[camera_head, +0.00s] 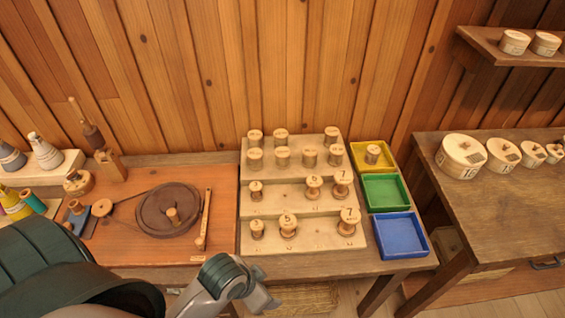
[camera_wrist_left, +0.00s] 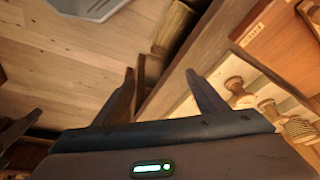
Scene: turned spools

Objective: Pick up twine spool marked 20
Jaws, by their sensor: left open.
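Several wooden spools stand on a pale stepped rack (camera_head: 300,243) in the head view. Two spools with a large 7 stand on the right, one on the middle step (camera_head: 342,183) and one on the front step (camera_head: 348,221). A spool (camera_head: 288,226) on the front step seems marked 5. I cannot read a 20 on any spool. My left arm (camera_head: 222,281) reaches below the table's front edge in the head view. My left gripper (camera_wrist_left: 160,74) is open and empty in its wrist view, with a pale spool (camera_wrist_left: 235,86) right of its fingers. My right gripper is out of view.
Yellow (camera_head: 387,149), green (camera_head: 405,200) and blue (camera_head: 420,246) trays line the rack's right side; a spool (camera_head: 372,153) stands in the yellow one. A dark wheel (camera_head: 152,222) on an orange board lies left. Round boxes (camera_head: 462,150) stand on the right table.

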